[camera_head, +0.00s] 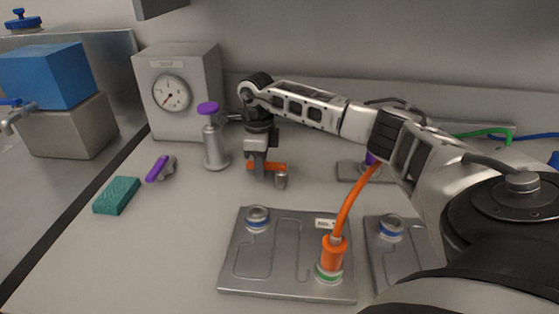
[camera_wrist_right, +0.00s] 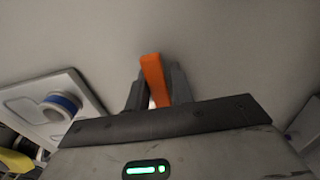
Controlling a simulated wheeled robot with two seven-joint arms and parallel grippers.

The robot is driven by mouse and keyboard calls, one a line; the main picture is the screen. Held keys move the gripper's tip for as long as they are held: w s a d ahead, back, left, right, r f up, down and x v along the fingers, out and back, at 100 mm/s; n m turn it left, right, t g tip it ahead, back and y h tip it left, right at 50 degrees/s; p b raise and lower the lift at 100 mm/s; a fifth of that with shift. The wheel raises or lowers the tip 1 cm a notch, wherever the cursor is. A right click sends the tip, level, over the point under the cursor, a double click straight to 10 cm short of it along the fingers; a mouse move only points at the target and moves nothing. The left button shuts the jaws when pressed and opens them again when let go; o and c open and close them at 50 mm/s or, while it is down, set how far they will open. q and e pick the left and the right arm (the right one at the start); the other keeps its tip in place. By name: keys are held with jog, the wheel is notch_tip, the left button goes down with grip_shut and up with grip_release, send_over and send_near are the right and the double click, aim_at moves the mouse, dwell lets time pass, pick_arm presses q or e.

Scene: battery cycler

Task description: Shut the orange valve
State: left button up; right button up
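The orange valve (camera_head: 279,167) stands on the bench in the head view, its orange handle lying roughly level over a small metal stem (camera_head: 281,181). My right gripper (camera_head: 258,172) reaches down over the handle's left part and hides some of it. In the right wrist view the orange handle (camera_wrist_right: 152,76) sits between the two dark fingers of my right gripper (camera_wrist_right: 157,88), which are close in on both its sides. The handle is slightly tilted there. My left gripper is in neither view.
A metal cylinder with a purple knob (camera_head: 213,147) stands left of the gripper, before a gauge box (camera_head: 180,92). A purple-handled part (camera_head: 160,169) and a green sponge (camera_head: 117,195) lie further left. A metal plate (camera_head: 242,278) with an orange cable plug (camera_head: 334,254) lies in front.

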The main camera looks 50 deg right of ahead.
jog(key=shift+o, duration=1.2)
jog(key=shift+d, duration=0.1)
notch_tip(320, 180, up, 6)
jog(key=p, duration=0.4)
jog(key=shift+w+f, duration=0.1)
jog(key=shift+f, duration=0.1)
jog(key=shift+d+r+p, duration=0.1)
jog(key=shift+r+p, duration=0.25)
jog(key=shift+r, duration=0.85)
